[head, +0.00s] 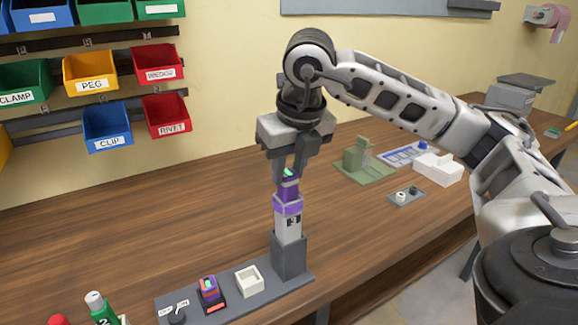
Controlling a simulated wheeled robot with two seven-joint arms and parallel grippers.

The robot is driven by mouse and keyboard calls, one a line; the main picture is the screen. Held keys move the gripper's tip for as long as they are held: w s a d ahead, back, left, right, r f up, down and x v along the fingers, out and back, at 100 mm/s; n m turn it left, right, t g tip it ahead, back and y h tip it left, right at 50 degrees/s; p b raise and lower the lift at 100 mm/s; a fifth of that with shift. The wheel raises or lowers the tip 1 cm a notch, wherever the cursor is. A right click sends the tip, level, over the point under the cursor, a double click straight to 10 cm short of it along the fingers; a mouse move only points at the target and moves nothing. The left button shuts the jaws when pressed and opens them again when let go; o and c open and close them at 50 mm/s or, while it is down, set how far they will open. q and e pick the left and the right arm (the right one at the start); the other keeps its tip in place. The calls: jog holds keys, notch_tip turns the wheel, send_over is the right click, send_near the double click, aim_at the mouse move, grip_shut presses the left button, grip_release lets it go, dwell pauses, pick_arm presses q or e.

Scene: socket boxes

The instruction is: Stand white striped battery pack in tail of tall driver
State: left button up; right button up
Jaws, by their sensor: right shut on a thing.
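The tall driver (288,228) stands upright in a dark grey holder (289,257). It has a pale grey body, a dark label and a purple collar at its upper end. My right gripper (290,172) points down above it and is shut on the battery pack (289,189). The pack looks dark purple with a green patch on top, and its white stripe is hard to make out. The pack is upright and in line with the driver's upper end. Its lower end meets the collar, but I cannot tell how deep it sits. My left gripper is out of view.
The table's left middle is clear.

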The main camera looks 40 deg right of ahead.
jog(key=shift+f, duration=0.2)
jog(key=shift+f+b, duration=0.85)
jog(key=shift+b, duration=0.2)
jog(key=o, duration=0.9)
jog(key=shift+o, duration=0.2)
